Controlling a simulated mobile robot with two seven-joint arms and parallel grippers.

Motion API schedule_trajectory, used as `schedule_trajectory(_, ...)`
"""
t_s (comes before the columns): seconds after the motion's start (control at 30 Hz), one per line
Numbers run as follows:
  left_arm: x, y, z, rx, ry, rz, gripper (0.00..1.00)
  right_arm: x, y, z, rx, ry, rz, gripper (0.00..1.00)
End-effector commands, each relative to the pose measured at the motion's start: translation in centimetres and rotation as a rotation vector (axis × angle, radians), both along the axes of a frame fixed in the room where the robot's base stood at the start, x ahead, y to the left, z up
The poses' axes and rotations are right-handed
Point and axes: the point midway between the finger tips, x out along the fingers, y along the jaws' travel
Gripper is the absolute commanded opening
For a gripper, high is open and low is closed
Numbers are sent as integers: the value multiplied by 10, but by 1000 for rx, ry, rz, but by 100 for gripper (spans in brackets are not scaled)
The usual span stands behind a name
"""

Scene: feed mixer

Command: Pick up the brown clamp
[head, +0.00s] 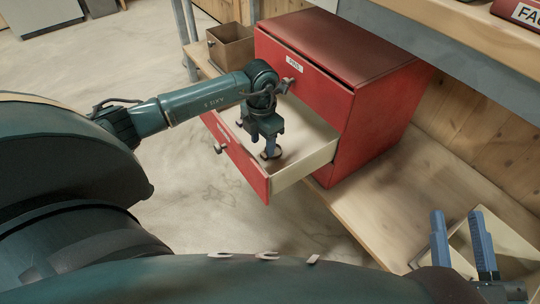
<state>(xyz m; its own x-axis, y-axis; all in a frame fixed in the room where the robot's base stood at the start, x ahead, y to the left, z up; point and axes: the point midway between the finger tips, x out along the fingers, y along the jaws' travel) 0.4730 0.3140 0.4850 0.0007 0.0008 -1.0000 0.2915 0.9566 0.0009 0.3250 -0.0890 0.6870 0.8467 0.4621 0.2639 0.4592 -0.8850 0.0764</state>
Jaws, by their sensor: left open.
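My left gripper (270,152) reaches down into the open drawer (310,165) of the red cabinet (375,110). Its jaws are open, with the fingertips low inside the drawer. A small dark, brownish ring-like shape (277,155) shows at the fingertips. It may be the brown clamp, but it is too small and too covered by the gripper to be sure. My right gripper (459,214) is at the lower right, its two blue fingers apart and pointing up, over a pale box. Nothing shows between them.
A brown open bin (231,45) stands behind the cabinet to the left. The pale open box (505,232) is at the lower right. The drawer's walls surround my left gripper. The floor at left is clear.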

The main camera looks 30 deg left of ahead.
Motion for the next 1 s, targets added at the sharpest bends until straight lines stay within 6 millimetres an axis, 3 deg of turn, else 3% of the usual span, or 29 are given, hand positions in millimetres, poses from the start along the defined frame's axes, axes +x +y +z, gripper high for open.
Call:
schedule_trajectory(0.1,1,2,-25,-1,2,2,47,7,-2,12,-11,-125,1,36)
schedule_trajectory(0.23,1,3,-41,-1,2,1,47,9,-4,26,-21,-223,2,36)
schedule_trajectory(0.57,2,3,-46,-1,0,0,47,9,-4,35,-26,-269,2,36)
schedule_trajectory(1.0,1,3,-46,-1,0,0,13,9,-4,35,-26,-267,2,36)
